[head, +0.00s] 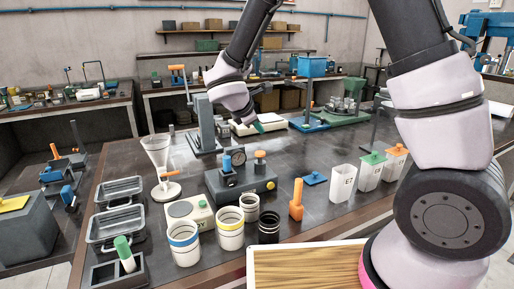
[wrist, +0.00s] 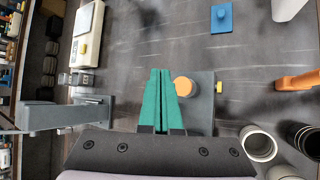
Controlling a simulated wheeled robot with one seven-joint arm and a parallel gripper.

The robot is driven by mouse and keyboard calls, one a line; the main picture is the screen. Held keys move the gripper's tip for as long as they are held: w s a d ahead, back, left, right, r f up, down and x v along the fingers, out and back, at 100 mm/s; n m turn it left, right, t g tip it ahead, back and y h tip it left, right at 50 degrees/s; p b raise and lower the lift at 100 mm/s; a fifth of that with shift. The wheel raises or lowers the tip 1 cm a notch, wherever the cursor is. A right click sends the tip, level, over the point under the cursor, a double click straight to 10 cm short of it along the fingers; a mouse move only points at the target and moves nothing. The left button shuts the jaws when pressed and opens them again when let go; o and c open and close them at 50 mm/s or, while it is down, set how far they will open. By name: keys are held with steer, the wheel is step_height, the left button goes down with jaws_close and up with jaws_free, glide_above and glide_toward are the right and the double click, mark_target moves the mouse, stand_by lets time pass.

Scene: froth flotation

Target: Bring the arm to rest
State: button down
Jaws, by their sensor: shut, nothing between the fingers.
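My gripper (wrist: 158,100) has green fingers pressed together with nothing between them. In the head view my gripper (head: 257,128) hangs above the dark table, over the area behind the gauge box. My arm comes in from the upper right and bends down to it. In the wrist view the fingers point over the grey box with an orange knob (wrist: 183,87). The gauge box (head: 238,183) stands below and in front of the gripper in the head view.
A grey press-like stand (head: 205,125) is close left of my gripper. A glass funnel (head: 158,155), banded cups (head: 230,228), an orange-handled tool (head: 296,200) and white containers (head: 342,183) stand on the table (head: 320,218).

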steer(key=s+d+r+m+g+y, duration=0.1)
steer(key=s+d+r+m+g, duration=0.1)
steer(key=s+d+r+m, duration=0.35)
steer(key=s+d+r+m+g+y, duration=0.1)
steer(key=s+d+r+m, duration=0.2)
steer(key=d+r+m, duration=0.6)
steer(key=s+d+r+m+t+y, duration=0.1)
steer(key=s+d+r+m+y, duration=0.1)
steer(key=s+m, duration=0.3)
steer(key=s+d+r+m+t+y, duration=0.1)
steer(key=s+d+r+m+y, duration=0.1)
steer(key=s, duration=0.5)
step_height(320, 180, up, 2)
steer(key=d+m, duration=0.1)
steer(key=m, duration=0.2)
steer(key=shift+s+d+t+y, duration=0.2)
steer(key=shift+d+t+y, duration=0.1)
steer(key=shift+d+y, duration=0.1)
steer(key=shift+w, duration=0.1)
